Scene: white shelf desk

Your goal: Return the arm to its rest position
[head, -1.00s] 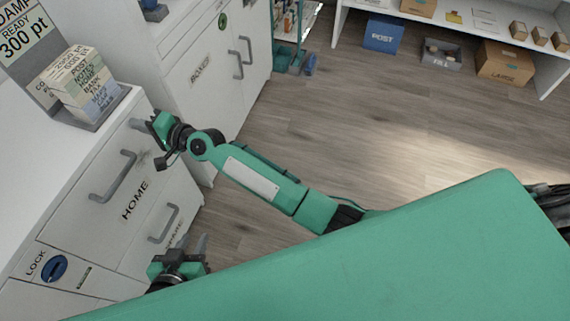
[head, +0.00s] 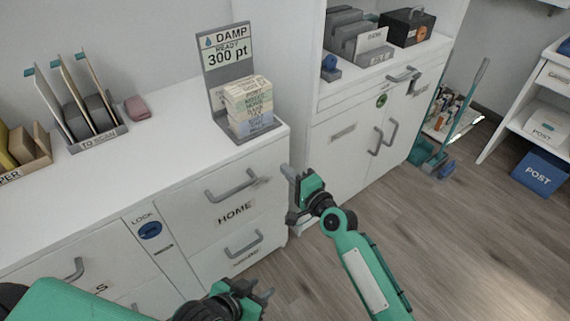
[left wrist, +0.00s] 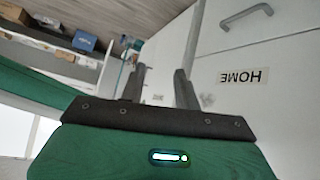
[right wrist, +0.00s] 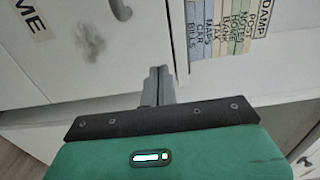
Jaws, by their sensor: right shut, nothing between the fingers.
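My right gripper (head: 288,172) is held beside the upper right corner of the white drawer unit's HOME drawer (head: 192,215). Its grey fingers are together and empty, also in the right wrist view (right wrist: 160,72). My left gripper (head: 262,297) is lower, in front of the drawer unit below the lower drawer handle (head: 243,243). Its two fingers stand apart with nothing between them in the left wrist view (left wrist: 160,85). The HOME drawer looks shut, and its grey handle (head: 230,187) is clear of both grippers.
A TO SCAN rack (head: 100,135) stands further left. A white cabinet (head: 340,130) is behind my right gripper. The wooden floor (head: 430,240) at right is open.

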